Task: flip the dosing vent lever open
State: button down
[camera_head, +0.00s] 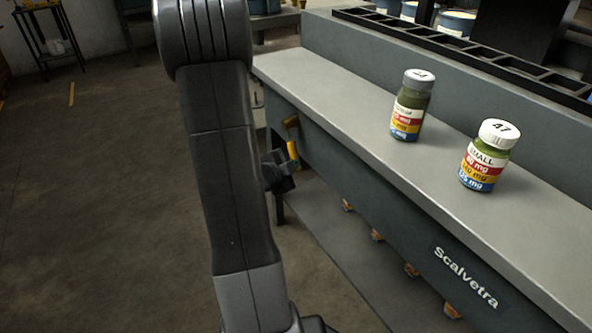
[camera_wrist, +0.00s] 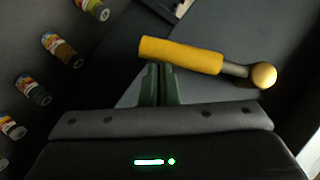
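The lever shows in the wrist view as a yellow handle (camera_wrist: 180,54) with a short metal rod and a tan ball (camera_wrist: 263,75) at its right end. It lies across the picture, tilted slightly down to the right. My gripper (camera_wrist: 160,72) has its two green fingers close together, with the tips at the lower edge of the handle's left part. Whether they touch it I cannot tell. In the head view a yellow part (camera_head: 293,151) shows at the bench's near end, beside my dark gripper (camera_head: 280,172), which my arm partly hides.
Two labelled bottles stand on the grey bench (camera_head: 340,92): one with a grey cap (camera_head: 410,105) and one with a white cap (camera_head: 489,156). A black rack (camera_head: 480,55) runs behind. Several bottles show below the bench. The floor at left is clear.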

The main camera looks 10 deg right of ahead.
jog(key=shift+w+a+f, duration=0.3)
jog(key=shift+w+f, duration=0.25)
jog(key=shift+w, duration=0.25)
jog(key=shift+w+a+f, duration=0.25)
jog(key=shift+w+f, duration=0.3)
jog(key=shift+w, duration=0.25)
